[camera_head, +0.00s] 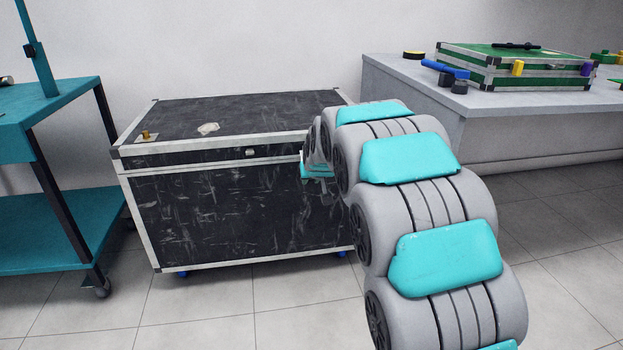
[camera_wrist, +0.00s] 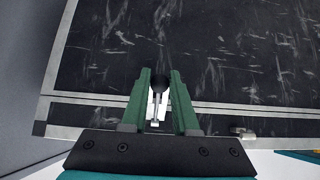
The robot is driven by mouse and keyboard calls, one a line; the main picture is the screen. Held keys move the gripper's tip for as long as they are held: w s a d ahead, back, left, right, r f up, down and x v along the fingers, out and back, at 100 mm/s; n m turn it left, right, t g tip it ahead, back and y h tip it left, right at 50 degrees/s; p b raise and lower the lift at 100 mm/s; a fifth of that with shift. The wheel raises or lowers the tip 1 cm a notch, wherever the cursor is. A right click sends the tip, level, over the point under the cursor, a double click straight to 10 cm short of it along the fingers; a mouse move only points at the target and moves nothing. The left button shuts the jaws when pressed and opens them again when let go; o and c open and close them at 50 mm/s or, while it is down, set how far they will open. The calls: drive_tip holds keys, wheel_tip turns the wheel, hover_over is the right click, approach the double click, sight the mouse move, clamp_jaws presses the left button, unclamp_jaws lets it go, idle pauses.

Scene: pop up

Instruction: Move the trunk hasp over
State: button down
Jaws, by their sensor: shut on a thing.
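The trunk (camera_head: 245,205) is a large black scuffed case with pale metal edges, and its lid is down. Its front also fills much of the wrist view (camera_wrist: 110,55). Part of the hasp is hidden by the fingers. In the head view my gripper (camera_head: 320,180) is at the right end of the trunk's front, and my arm hides the hasp there. A second small metal latch (camera_head: 249,152) sits near the lid seam.
A teal cart (camera_head: 55,225) stands to the left of the trunk. A grey table (camera_head: 400,75) at the right bears a green case (camera_head: 470,70) and small items. A small brass-coloured object (camera_head: 146,134) is on the lid. Tiled floor in front is clear.

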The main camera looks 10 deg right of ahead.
drive_tip(key=shift+f, duration=0.1)
drive_tip(key=x, duration=0.3)
drive_tip(key=shift+s+f, duration=0.15)
idle(0.6)
drive_tip(key=shift+x, duration=1.5)
drive_tip(key=shift+w, duration=0.3)
